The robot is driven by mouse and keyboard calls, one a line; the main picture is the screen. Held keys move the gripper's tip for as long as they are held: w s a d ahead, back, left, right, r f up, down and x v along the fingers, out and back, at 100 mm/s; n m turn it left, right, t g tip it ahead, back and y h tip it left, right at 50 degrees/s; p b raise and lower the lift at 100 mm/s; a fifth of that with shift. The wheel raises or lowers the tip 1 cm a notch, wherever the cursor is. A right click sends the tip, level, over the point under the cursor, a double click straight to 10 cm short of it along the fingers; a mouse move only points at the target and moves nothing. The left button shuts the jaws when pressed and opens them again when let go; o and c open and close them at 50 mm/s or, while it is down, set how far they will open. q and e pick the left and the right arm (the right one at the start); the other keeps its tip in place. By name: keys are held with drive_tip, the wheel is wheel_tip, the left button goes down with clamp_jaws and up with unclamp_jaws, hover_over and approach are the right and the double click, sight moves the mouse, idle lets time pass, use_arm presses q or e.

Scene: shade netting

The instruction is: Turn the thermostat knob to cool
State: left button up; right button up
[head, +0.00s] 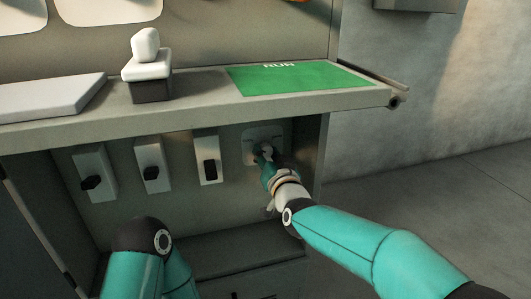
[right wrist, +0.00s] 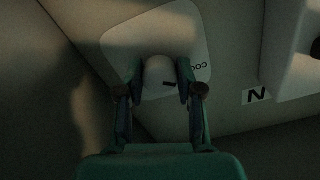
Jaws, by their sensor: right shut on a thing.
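The thermostat knob (right wrist: 158,74) is a pale round knob with a dark pointer mark, on a light rounded plate (right wrist: 185,25). In the right wrist view the mark points right, a little below the "COOL" lettering (right wrist: 202,70). In the head view the plate (head: 248,137) is under the shelf at the right end of the panel, and the knob is mostly hidden by my gripper. My right gripper (right wrist: 158,80) is shut on the knob, one finger on each side. My left arm shows at the bottom of the head view; its gripper is not visible.
Several switches with black levers (head: 210,170) sit left of the thermostat. A shelf (head: 200,100) juts out above, holding a green RUN mat (head: 300,78), a white-topped stamp-like object (head: 147,65) and a grey slab (head: 45,97). Open floor (head: 430,195) lies to the right.

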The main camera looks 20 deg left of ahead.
drive_tip(key=shift+s+a+f+n, duration=0.1)
drive_tip(key=shift+f+n, duration=0.35)
drive_tip(key=shift+n, duration=0.05)
drive_tip(key=o, duration=1.1)
drive_tip(key=shift+c, duration=0.2)
drive_tip(key=shift+o, duration=0.5)
drive_tip(key=shift+r, duration=0.25)
drive_tip(key=shift+r, duration=0.1)
drive_tip(key=v, duration=1.2)
